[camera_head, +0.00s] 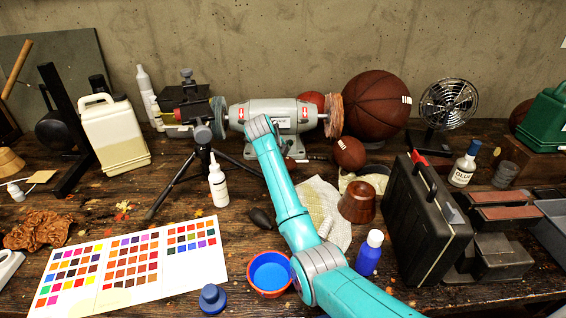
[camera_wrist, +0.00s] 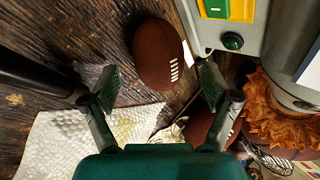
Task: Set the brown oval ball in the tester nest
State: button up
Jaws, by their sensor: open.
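A brown oval ball (camera_wrist: 158,53) with white laces lies on the wooden table in the wrist view, just beyond and between the fingertips of my gripper (camera_wrist: 160,86). My gripper is open, with nothing between its pads. In the head view my arm hides the gripper's fingers and most of that ball. A second brown laced ball (camera_wrist: 203,122) shows partly behind the right finger. It appears to be the small laced ball (camera_head: 348,152) right of my arm in the head view. I cannot pick out the tester nest with certainty.
A grey bench grinder (camera_head: 278,115) stands close behind my gripper, with a large brown ball (camera_head: 376,104) to its right. A tripod (camera_head: 203,150) stands left.

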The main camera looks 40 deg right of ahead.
jog(key=shift+o, duration=0.2)
jog(key=v, duration=0.9)
jog(key=d+y, duration=0.1)
jog(key=w+d+n+g+y, duration=0.1)
jog(key=d, duration=0.1)
jog(key=d+n+y, duration=0.1)
jog(key=d, duration=0.1)
jog(key=shift+w+d+y, duration=0.1)
jog(key=shift+w+y, duration=0.25)
jog(key=shift+y, duration=0.05)
jog(key=shift+d+f+n+g+y, duration=0.2)
jog(key=shift+d+n+g+y, duration=0.1)
jog(key=shift+d+y, duration=0.1)
jog(key=f, duration=0.5)
jog(key=shift+w+d, duration=0.3)
jog(key=shift+d, duration=0.1)
jog(key=shift+w+f, duration=0.2)
jog(key=shift+f, duration=1.15)
jog(key=shift+w+f, duration=0.15)
jog(key=shift+f, duration=1.2)
jog(key=c, duration=1.4)
notch_tip(320, 180, up, 18)
jog(key=shift+r, duration=0.1)
